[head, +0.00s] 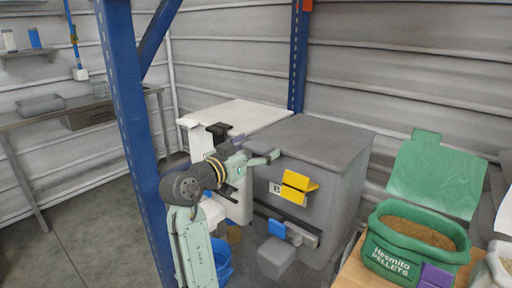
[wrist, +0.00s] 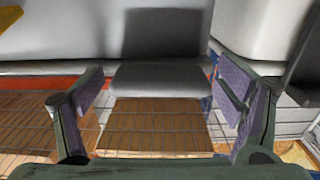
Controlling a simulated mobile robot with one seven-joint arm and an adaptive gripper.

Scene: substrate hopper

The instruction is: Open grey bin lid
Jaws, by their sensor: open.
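The grey bin (head: 335,205) stands in the middle of the head view, with its flat grey lid (head: 315,138) lying shut on top. My gripper (head: 260,158) is at the lid's front left edge, in front of the bin. In the wrist view my gripper (wrist: 165,95) is open, with purple pads on both fingers. A grey block-like tab (wrist: 160,80) shows between and beyond the fingers, with a gap on each side. It looks like part of the lid's front, but I cannot tell for certain. Contact is not visible.
A white bin (head: 250,113) stands behind and left of the grey one. A yellow holder (head: 298,188) sticks out from the grey bin's front. A blue post (head: 130,120) rises left of my arm. A green pellet bag (head: 405,248) stands at the right.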

